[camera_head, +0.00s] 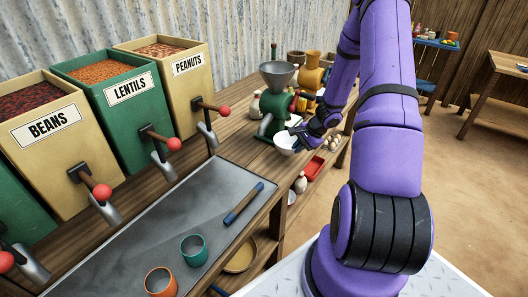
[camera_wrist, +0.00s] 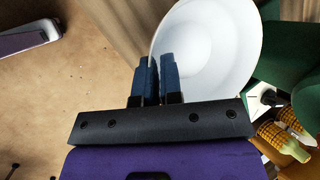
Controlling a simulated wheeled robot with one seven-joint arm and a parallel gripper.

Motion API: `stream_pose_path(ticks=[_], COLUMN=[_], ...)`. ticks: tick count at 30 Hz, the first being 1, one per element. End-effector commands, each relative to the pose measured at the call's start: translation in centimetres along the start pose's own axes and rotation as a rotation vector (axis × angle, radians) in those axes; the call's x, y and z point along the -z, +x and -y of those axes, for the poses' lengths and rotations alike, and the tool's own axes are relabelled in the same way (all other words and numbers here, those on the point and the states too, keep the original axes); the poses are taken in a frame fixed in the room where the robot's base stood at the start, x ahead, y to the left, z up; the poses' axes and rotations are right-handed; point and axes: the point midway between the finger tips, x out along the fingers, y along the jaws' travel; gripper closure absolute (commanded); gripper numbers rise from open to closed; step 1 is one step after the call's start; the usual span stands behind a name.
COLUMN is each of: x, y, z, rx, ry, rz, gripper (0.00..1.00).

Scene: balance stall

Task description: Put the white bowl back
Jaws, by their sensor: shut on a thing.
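The white bowl (camera_head: 284,144) is at the far part of the wooden counter, in front of the green grinder (camera_head: 272,108). It also shows large in the wrist view (camera_wrist: 215,45), its inside facing the camera. My gripper (camera_head: 305,141) is at the bowl's right side in the head view. In the wrist view its two dark blue fingers (camera_wrist: 158,78) are close together, shut on the bowl's near-left rim. Whether the bowl touches the counter cannot be told.
Bins of beans, lentils and peanuts (camera_head: 165,75) with red-knobbed levers line the left. A grey metal tray (camera_head: 165,225) holds a teal cup (camera_head: 193,249), an orange cup (camera_head: 160,281) and a blue-and-brown stick (camera_head: 243,203). Corn cobs (camera_wrist: 277,135) lie near the bowl. A red tray (camera_head: 315,168) sits below.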

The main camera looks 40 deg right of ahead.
Motion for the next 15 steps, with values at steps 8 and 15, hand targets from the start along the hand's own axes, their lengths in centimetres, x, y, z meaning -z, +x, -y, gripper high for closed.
stream_pose_path(ticks=[8,15], x=[-3.8,-5.8], y=[3.3,5.1], z=[4.1,6.4], rx=[-0.001,-0.001], ry=[-0.004,-0.001], rz=[0.002,0.001], gripper=[1.00,1.00])
